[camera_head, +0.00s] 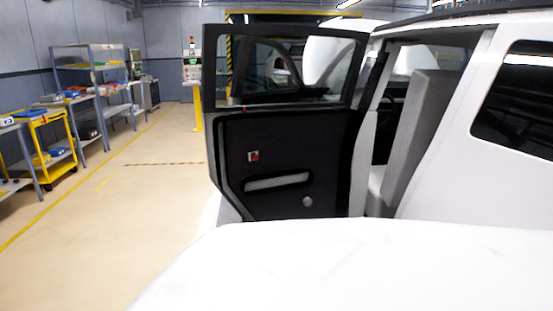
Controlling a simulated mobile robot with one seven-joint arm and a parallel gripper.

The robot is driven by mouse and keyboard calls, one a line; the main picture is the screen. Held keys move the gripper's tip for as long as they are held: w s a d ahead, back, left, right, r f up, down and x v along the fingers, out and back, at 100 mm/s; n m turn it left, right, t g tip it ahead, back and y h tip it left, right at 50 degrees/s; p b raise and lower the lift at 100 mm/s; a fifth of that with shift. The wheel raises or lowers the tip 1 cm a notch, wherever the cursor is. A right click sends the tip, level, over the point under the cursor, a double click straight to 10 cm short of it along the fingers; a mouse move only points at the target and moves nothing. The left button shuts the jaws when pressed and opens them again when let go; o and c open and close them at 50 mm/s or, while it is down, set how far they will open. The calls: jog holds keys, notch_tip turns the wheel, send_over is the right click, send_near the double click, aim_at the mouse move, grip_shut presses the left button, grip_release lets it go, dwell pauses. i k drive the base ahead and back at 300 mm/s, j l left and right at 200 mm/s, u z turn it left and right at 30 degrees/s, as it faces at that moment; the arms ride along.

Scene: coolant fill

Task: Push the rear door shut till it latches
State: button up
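The rear door (325,130) of the white car (454,115) stands wide open in the middle of the view. Its dark inner panel faces me, with a window above, a light grey armrest recess (277,182) and a small red part (254,156). Its hinged side is at the right, by the car body; its free edge is at the left. The doorway to its right is open and shows a grey seat (418,140). The bottom of the door opening is hidden. My gripper is not in view.
Free floor (140,205) lies left of the door, with a yellow line along it. A yellow cart (52,148) and grey shelving (85,78) with boxes stand along the left wall. A yellow post (198,108) stands behind the door's left edge.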

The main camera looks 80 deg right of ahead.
aim_at(303, 150)
jog(key=i+z, duration=0.1)
jog(key=z, duration=2.55)
jog(key=k+j+z, duration=0.1)
jog(key=j, duration=0.5)
